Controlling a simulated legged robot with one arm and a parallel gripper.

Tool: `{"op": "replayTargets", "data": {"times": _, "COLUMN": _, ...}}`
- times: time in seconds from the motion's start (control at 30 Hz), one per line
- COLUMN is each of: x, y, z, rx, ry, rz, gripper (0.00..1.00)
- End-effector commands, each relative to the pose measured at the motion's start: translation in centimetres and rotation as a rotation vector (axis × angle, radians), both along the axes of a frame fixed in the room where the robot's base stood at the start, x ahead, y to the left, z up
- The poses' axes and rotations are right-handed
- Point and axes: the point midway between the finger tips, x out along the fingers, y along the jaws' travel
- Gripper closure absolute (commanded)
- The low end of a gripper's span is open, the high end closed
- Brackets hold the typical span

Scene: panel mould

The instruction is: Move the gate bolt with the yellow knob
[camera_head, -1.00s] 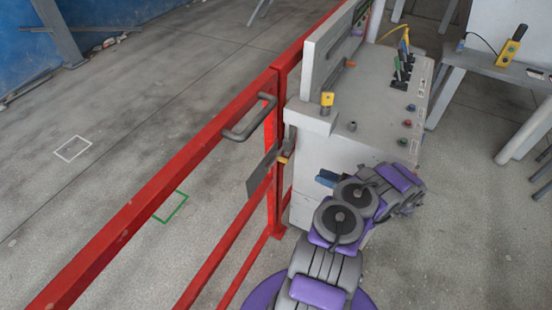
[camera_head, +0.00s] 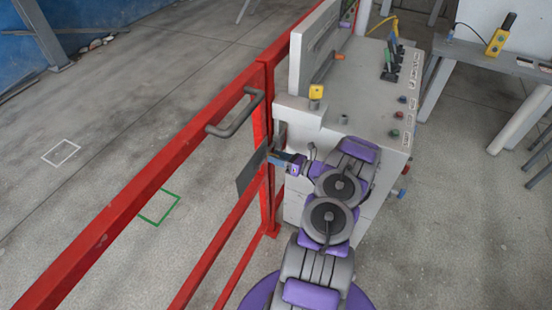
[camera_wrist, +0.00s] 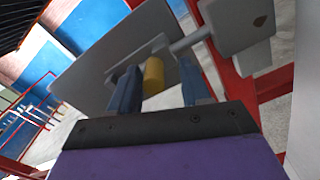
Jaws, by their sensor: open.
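The yellow knob (camera_wrist: 153,75) shows in the wrist view, between the two blue fingers of my gripper (camera_wrist: 157,84). Gaps show between the knob and the fingers, so they look apart from it. The grey bolt bar (camera_wrist: 190,41) runs beside the knob toward the upper right. In the head view my gripper (camera_head: 278,158) is at the gate post, beside the grey plate (camera_head: 250,174), and the knob is hidden there. My gripper is open and empty.
The red gate (camera_head: 150,185) with its grey handle (camera_head: 238,118) stands left of my arm. A grey console (camera_head: 360,95) with a yellow-topped fitting (camera_head: 316,92) and several levers stands behind my arm. Green (camera_head: 160,207) and white (camera_head: 61,152) outlines mark the clear floor beyond the gate.

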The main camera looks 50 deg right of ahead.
Motion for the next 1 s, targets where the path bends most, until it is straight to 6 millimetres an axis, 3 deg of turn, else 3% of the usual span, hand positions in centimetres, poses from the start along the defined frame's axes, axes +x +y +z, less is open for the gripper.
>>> {"op": "replayTargets", "data": {"times": 0.37, "x": 0.67, "y": 0.56, "z": 0.28, "rx": -0.004, "ry": -0.001, "rz": 0.001, "gripper": 0.53}}
{"op": "replayTargets", "data": {"times": 0.87, "x": 0.64, "y": 0.20, "z": 0.08, "rx": -0.002, "ry": 0.000, "rz": -0.001, "gripper": 0.99}}
{"op": "replayTargets", "data": {"times": 1.0, "x": 0.64, "y": 0.16, "z": 0.07, "rx": -0.002, "ry": 0.000, "rz": -0.002, "gripper": 1.00}}
